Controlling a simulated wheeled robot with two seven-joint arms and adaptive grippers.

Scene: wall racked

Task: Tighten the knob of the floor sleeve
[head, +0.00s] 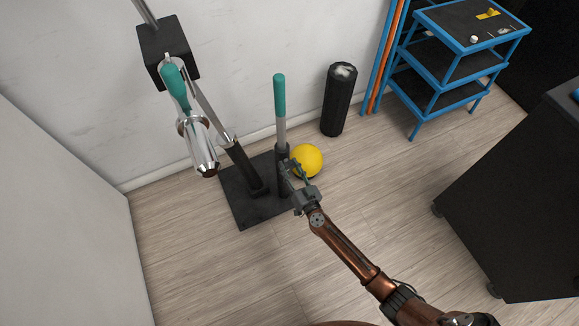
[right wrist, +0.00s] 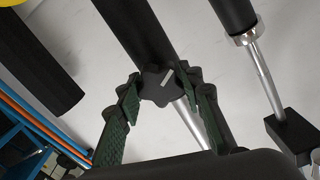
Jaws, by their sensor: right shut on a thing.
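The floor sleeve (head: 283,158) is a black upright tube on a dark base plate (head: 236,196). A bar with a teal grip (head: 280,95) stands up out of it. In the right wrist view the black tube (right wrist: 138,25) runs down from the top, with a black lobed knob (right wrist: 158,87) on its near side. The knob carries a short pale mark. My right gripper (head: 295,172) reaches the sleeve from the lower right. Its green-padded fingers (right wrist: 163,105) are shut on the knob, one on each side. My left gripper is not in view.
A second, tilted black tube (head: 243,166) on the plate holds a silver bar. A black block (head: 168,50) and another teal grip (head: 176,86) are at upper left. A yellow ball (head: 307,160), black roller (head: 338,100) and blue cart (head: 450,68) stand nearby. Front floor is clear.

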